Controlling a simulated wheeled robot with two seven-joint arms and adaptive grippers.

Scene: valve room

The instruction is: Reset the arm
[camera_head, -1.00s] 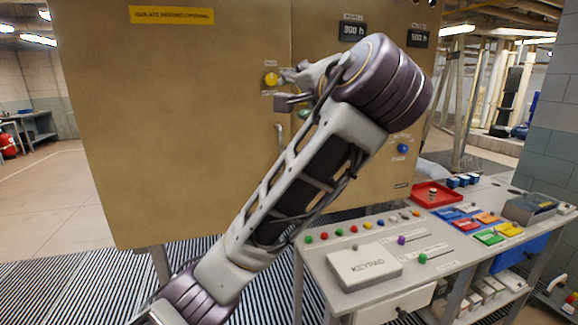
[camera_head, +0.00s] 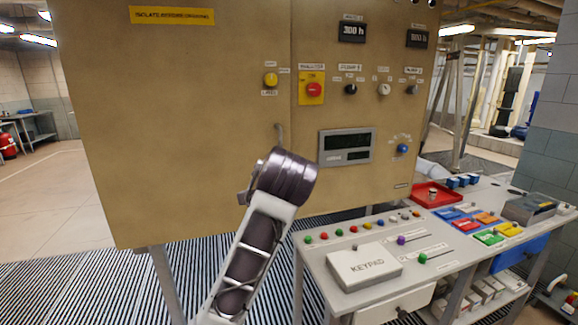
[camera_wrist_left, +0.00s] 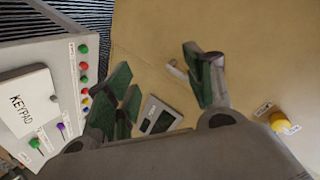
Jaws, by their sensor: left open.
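My left arm (camera_head: 262,225) rises from the bottom of the head view in front of the tan cabinet (camera_head: 190,130). Its wrist is bent, and the gripper is mostly hidden behind it. In the left wrist view my left gripper (camera_wrist_left: 165,88) is open and empty, its green-padded fingers spread apart. Between and beyond the fingers are the cabinet face, its door handle (camera_wrist_left: 177,69) and the grey display (camera_wrist_left: 158,118). The fingers appear clear of the cabinet. My right gripper is in neither view.
The cabinet has a red button (camera_head: 314,90) on a yellow plate, a yellow knob (camera_head: 270,80) and a blue knob (camera_head: 402,148). The console at right holds a keypad box (camera_head: 364,267), several coloured buttons, sliders and a red tray (camera_head: 433,195). Striped floor lies below.

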